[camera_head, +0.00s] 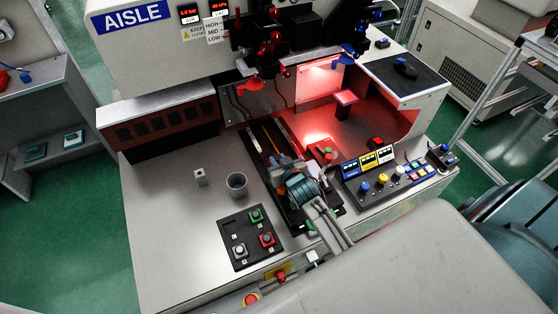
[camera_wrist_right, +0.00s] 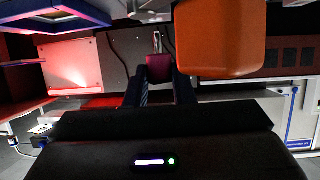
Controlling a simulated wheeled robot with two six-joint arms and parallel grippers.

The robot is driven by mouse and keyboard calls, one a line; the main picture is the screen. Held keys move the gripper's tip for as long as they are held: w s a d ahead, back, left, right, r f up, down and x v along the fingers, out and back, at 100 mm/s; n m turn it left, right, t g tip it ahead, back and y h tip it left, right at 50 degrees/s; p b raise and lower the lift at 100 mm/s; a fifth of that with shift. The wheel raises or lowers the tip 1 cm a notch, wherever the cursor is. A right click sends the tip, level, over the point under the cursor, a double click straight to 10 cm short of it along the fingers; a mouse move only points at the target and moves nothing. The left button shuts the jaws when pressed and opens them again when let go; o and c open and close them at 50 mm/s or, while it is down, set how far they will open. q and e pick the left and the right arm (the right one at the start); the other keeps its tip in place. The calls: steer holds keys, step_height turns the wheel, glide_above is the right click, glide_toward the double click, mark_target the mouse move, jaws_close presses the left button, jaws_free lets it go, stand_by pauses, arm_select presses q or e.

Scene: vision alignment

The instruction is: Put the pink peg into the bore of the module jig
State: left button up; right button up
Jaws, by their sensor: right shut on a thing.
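My right gripper (camera_head: 279,163) is over the black rail fixture (camera_head: 258,146) in the middle of the bench, its arm coming in from the lower right. In the right wrist view its two dark fingers are shut on the pink peg (camera_wrist_right: 158,68), which looks dark magenta there. A thin silvery tip (camera_wrist_right: 157,42) shows just beyond the peg. In the head view I cannot make out the peg at the fingertips. I cannot clearly identify the module jig or its bore, nor see the peg inside any hole. My left gripper is not in view.
A grey cup (camera_head: 236,185) and small white block (camera_head: 200,178) stand left of the fixture. A button panel (camera_head: 251,238) lies in front, a control box (camera_head: 384,178) to the right. An orange block (camera_wrist_right: 221,38) looms close in the wrist view.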

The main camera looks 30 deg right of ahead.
steer(key=shift+p, duration=0.3)
stand_by(0.5)
steer(key=shift+f+b, duration=0.85)
steer(key=shift+f, duration=0.3)
steer(key=shift+r, duration=0.1)
steer(key=shift+r+p, duration=0.7)
steer(key=shift+p, duration=0.15)
steer(key=shift+p, duration=0.35)
stand_by(1.2)
steer(key=shift+f+b, duration=0.6)
steer(key=shift+f, duration=0.15)
steer(key=o, duration=1)
steer(key=shift+o, duration=0.2)
steer(key=shift+s, duration=0.1)
